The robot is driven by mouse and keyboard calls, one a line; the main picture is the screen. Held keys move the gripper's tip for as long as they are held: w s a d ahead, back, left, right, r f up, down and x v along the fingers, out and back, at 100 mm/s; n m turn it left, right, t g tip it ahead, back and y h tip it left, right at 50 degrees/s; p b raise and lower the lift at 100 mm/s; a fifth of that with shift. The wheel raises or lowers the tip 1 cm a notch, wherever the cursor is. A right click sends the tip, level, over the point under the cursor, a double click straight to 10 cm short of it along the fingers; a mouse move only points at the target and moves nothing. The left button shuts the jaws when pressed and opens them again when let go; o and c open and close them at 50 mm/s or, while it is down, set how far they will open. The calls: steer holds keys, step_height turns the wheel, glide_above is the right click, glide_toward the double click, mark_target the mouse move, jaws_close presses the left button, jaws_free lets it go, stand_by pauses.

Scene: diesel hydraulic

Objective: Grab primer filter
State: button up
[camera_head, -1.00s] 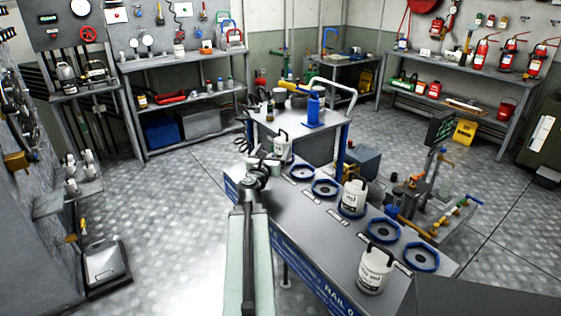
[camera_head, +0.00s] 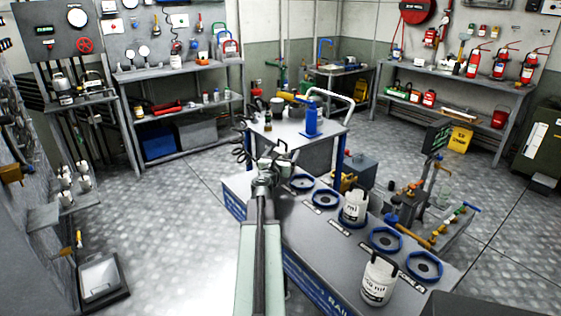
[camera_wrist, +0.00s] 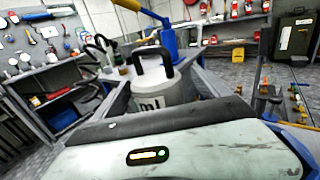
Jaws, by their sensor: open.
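White canisters with black handles stand at a grey bench (camera_head: 330,240) with blue ring holders; I cannot read which one is the primer filter. One canister (camera_head: 354,206) sits in a middle ring, and another (camera_head: 379,280) stands at the near edge. A third canister (camera_wrist: 152,88) with a black handle and "ml" lettering is straight ahead in the wrist view; in the head view my gripper mostly hides it. My gripper (camera_head: 272,168) is open at the bench's far left end, close to that canister. Its fingertips are not clear in the wrist view.
Empty blue rings (camera_head: 386,239) line the bench. A small table (camera_head: 285,137) with a blue pump (camera_head: 311,118) stands behind its far end. A pipe and valve assembly (camera_head: 410,205) stands along the right side. Open floor lies to the left.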

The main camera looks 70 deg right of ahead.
steer(key=shift+w+d, duration=0.2)
steer(key=shift+d, duration=0.1)
steer(key=shift+w+a, duration=0.1)
steer(key=shift+a, duration=0.05)
steer(key=shift+c, duration=0.7)
steer(key=c, duration=1.6)
steer(key=shift+r, duration=0.1)
step_height(320, 180, up, 10)
steer(key=p, duration=1)
steer(key=shift+r, duration=0.1)
